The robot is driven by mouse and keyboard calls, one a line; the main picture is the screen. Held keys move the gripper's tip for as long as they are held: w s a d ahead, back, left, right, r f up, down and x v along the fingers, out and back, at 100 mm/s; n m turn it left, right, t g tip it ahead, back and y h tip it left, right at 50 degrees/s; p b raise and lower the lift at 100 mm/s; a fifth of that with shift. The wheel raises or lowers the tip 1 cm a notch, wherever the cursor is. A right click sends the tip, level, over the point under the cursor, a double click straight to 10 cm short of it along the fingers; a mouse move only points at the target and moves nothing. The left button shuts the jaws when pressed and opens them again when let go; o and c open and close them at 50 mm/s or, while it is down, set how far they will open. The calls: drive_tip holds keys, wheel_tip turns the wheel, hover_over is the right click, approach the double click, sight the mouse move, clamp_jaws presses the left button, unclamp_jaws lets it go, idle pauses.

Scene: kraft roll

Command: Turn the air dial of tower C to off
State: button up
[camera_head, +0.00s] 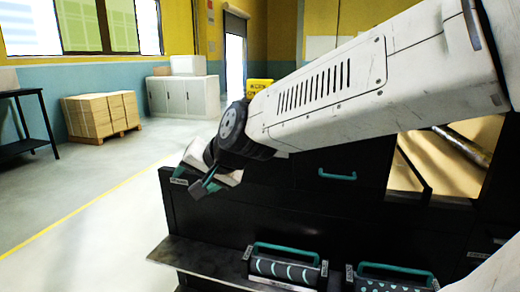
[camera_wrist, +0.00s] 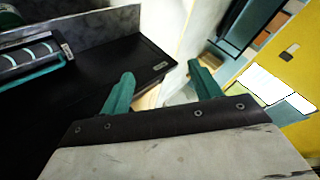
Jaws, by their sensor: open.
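My gripper (camera_head: 207,186) hangs at the end of my white arm, over the left end of a black machine body (camera_head: 275,192) in the head view. In the wrist view its two teal fingers stand apart, and the gripper (camera_wrist: 162,84) is open with nothing between them. I cannot make out an air dial or a marking for tower C in either view. My arm hides part of the machine.
Two patterned rollers with teal handles, one striped (camera_head: 284,268) and one dotted (camera_head: 392,279), sit low at the machine's front. The striped roller also shows in the wrist view (camera_wrist: 28,55). Cardboard boxes (camera_head: 103,115) and white cabinets (camera_head: 183,97) stand behind.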

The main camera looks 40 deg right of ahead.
drive_tip(key=w+d+r+m+t+h, duration=0.1)
drive_tip(key=w+d+m+t+h, duration=0.1)
drive_tip(key=w+d+m+h, duration=0.4)
drive_tip(key=w+d+r+m+t+h, duration=0.1)
drive_tip(key=w+d+m+t+h, duration=0.15)
drive_tip(key=w+m, duration=0.55)
drive_tip(key=s+d+f+m+g+h, duration=0.1)
drive_tip(key=d+m+g+h, duration=0.3)
drive_tip(key=d, duration=0.4)
drive_tip(key=s+d+f+m+g+h, duration=0.1)
drive_tip(key=d+f+m+g+h, duration=0.2)
drive_tip(key=d+m+g+h, duration=0.2)
drive_tip(key=d+m+h, duration=0.2)
drive_tip(key=shift+d+m, duration=0.4)
drive_tip(key=shift+s+h, duration=0.1)
drive_tip(key=shift+h, duration=0.15)
drive_tip(key=shift+c, duration=0.3)
drive_tip(key=c, duration=0.9)
